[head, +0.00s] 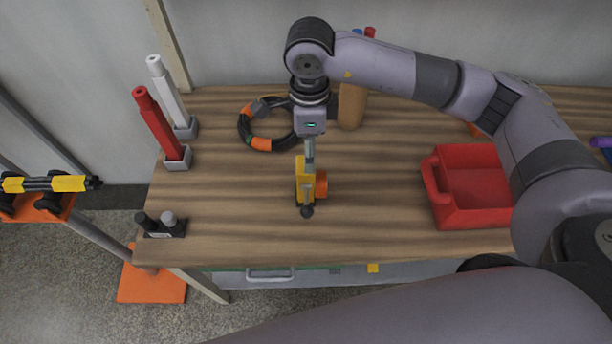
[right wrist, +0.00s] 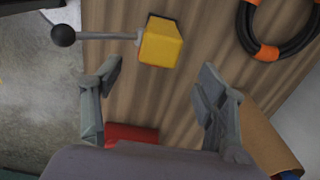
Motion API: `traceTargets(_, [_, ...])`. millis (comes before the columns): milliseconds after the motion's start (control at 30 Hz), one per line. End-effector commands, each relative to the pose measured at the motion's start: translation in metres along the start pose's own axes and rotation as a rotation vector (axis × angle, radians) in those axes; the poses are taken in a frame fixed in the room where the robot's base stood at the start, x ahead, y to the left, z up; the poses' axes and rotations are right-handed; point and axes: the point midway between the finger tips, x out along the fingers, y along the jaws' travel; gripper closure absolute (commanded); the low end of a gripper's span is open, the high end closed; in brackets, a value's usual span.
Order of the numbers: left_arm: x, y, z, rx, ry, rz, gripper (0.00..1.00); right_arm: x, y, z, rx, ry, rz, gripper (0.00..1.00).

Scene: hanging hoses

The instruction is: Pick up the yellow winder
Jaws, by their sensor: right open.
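The yellow winder (head: 300,172) stands on the wooden bench near its middle, with an orange round part on its right side and a crank with a black knob towards the front edge. In the right wrist view its yellow body (right wrist: 160,42) and the crank's black knob (right wrist: 62,36) show at the top. My right gripper (head: 309,158) points down over the winder, hiding part of it. In the wrist view its two fingers (right wrist: 157,84) are spread apart with nothing between them; the winder appears beyond the fingertips. My left gripper is not in view.
A black hose coil with orange bands (head: 262,141) lies behind the winder, near a brown holder (head: 351,106). A red bin (head: 475,188) is at the right. Red (head: 160,127) and white (head: 168,92) posts stand at the left. The bench between winder and bin is clear.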

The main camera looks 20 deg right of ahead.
Motion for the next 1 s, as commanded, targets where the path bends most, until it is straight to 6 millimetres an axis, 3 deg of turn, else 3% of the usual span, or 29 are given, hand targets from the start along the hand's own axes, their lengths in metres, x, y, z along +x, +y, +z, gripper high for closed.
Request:
traceTargets(133, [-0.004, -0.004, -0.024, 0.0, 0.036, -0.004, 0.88, 0.012, 0.0, 0.0, -0.001, 0.0, 0.0, 0.33])
traceTargets(267, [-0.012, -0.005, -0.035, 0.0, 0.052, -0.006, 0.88, 0.019, 0.001, 0.001, 0.0, 0.002, 0.003, 0.33])
traceTargets(433, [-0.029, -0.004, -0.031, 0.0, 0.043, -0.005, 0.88, 0.044, 0.001, 0.004, -0.001, 0.003, 0.004, 0.33])
traceTargets(600, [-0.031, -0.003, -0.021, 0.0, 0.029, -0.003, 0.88, 0.063, 0.0, 0.004, 0.0, 0.001, 0.001, 0.33])
traceTargets(867, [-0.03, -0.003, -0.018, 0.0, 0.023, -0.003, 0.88, 0.066, 0.0, 0.005, -0.001, 0.0, 0.0, 0.34])
traceTargets(1000, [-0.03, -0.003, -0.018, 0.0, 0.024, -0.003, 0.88, 0.066, 0.0, 0.005, -0.001, 0.0, 0.0, 0.43])
